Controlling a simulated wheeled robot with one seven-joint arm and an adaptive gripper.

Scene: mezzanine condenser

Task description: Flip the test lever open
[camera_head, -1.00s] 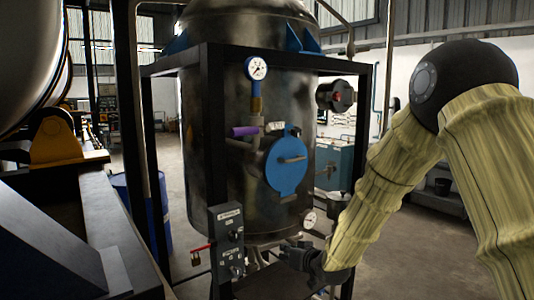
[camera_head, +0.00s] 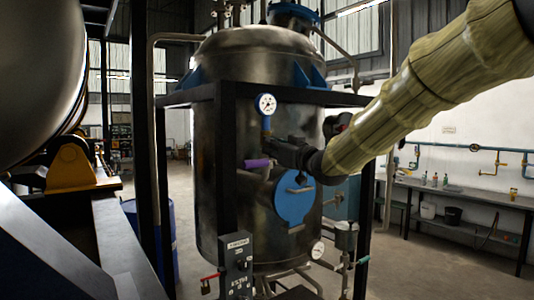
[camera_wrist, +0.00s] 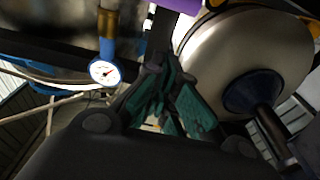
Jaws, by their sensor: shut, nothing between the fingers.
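A short purple lever handle (camera_head: 257,163) sticks out to the left below the gauge on the tank's front; I take it for the test lever. It shows in part at the top edge of the wrist view (camera_wrist: 182,5). My gripper (camera_head: 270,145) is close above and to the right of it, pointing left, just below the gauge. In the wrist view its green-padded fingers (camera_wrist: 168,92) are shut and empty, with the purple handle beyond them. I cannot tell whether they touch it. The lever's pivot is hidden behind my gripper.
A white-faced gauge (camera_head: 266,104) on a blue stem stands just above my gripper, also in the wrist view (camera_wrist: 104,72). A blue round cover (camera_head: 296,200) sits below. A black frame post (camera_head: 226,165) stands left of the handle. A control box (camera_head: 237,262) is lower left.

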